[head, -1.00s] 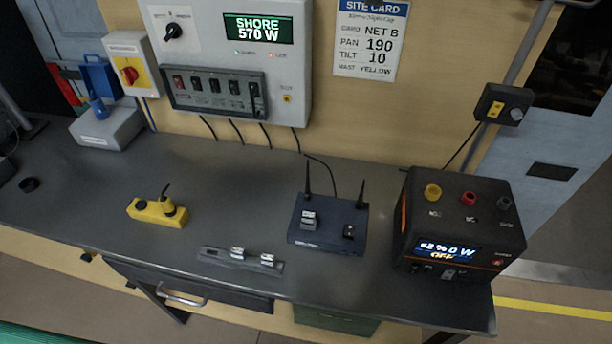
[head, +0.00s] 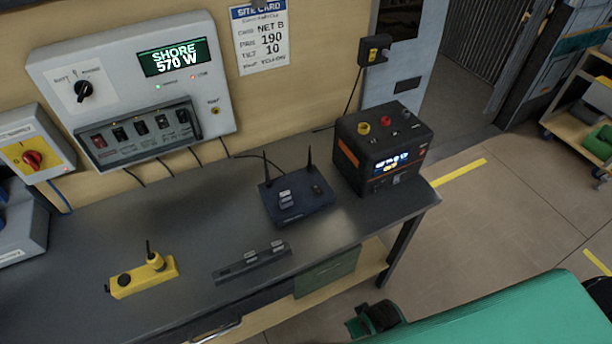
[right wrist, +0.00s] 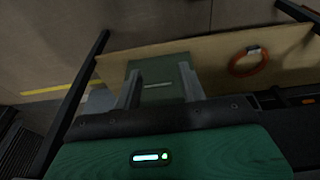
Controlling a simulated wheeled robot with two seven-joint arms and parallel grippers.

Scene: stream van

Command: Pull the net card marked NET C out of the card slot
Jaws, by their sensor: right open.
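A dark blue router (head: 297,204) with two upright antennas stands on the bench. A small light-grey card (head: 286,197) sits in its top; its marking is too small to read. In front of it lies a dark card rack (head: 228,272) holding small light-topped cards (head: 277,246), whose labels I cannot read either. I cannot tell which card is NET C. My right gripper (right wrist: 159,72) shows in the right wrist view, open with nothing between its fingers, facing a green box below the bench. My left gripper is not in view.
A black and orange power unit (head: 381,150) stands right of the router. A yellow device (head: 143,275) with a short black stub lies at left. A wall panel (head: 135,85) reads SHORE 570 W; the site card (head: 262,40) reads NET B. Floor right of the bench is open.

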